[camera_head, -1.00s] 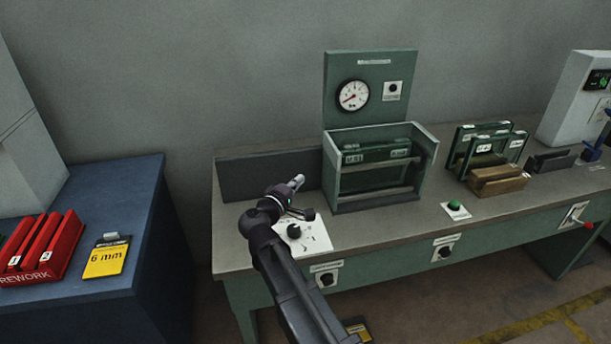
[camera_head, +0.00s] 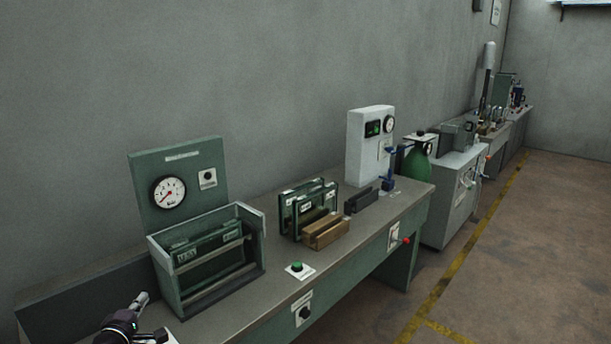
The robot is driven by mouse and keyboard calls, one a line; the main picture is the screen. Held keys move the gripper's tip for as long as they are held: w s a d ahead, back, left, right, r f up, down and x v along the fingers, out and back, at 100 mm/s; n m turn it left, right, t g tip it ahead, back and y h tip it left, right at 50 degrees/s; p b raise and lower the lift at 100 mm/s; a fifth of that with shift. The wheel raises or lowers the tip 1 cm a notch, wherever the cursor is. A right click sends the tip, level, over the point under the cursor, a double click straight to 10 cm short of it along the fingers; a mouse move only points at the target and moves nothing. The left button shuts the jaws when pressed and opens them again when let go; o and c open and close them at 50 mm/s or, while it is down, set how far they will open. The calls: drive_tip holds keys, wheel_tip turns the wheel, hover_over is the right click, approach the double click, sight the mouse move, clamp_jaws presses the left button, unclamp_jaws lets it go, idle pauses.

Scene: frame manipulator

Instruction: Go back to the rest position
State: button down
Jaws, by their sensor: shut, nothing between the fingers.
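My gripper (camera_head: 140,302) is at the bottom left of the head view, above the near left part of the green workbench (camera_head: 232,312). It is shut, with nothing in it. Only the end of my arm shows; the rest is below the frame. The gripper is apart from the open-fronted green box (camera_head: 168,287), which stands behind it and to the right.
A panel with a round gauge (camera_head: 169,192) rises behind the box. Dark green frames (camera_head: 287,216) stand by a wooden block (camera_head: 326,232). A green button (camera_head: 297,267) sits near the front edge. A white instrument (camera_head: 362,150) stands farther right. Floor is free at right.

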drive_tip(key=w+d+f+m+g+h+p, duration=0.1)
drive_tip(key=w+d+f+m+g+h, duration=0.15)
drive_tip(key=d, duration=0.75)
drive_tip(key=w+d+f+m+g+h, duration=0.2)
drive_tip(key=w+d+f+m+g, duration=0.15)
drive_tip(key=d, duration=0.75)
drive_tip(key=w+d+f+m+g+h+p, duration=0.1)
drive_tip(key=w+d+f+m+g+h, duration=0.2)
drive_tip(key=d, duration=0.7)
drive_tip(key=s+d+f+m+g+y, duration=0.1)
drive_tip(key=s+d+m+g+y, duration=0.1)
drive_tip(key=d, duration=0.7)
drive_tip(key=s+d+f+m+g+y+p, duration=0.1)
drive_tip(key=s+d+f+m+g+y, duration=0.1)
drive_tip(key=d, duration=0.7)
drive_tip(key=s+d+f+m+g+y, duration=0.2)
drive_tip(key=s+d+m+g+y, duration=0.1)
drive_tip(key=d, duration=0.6)
drive_tip(key=shift+s+d+m+g+p, duration=0.3)
drive_tip(key=shift+s+m+g, duration=0.6)
drive_tip(key=shift+s, duration=0.7)
drive_tip(key=shift+a, duration=0.15)
drive_tip(key=shift+a, duration=0.1)
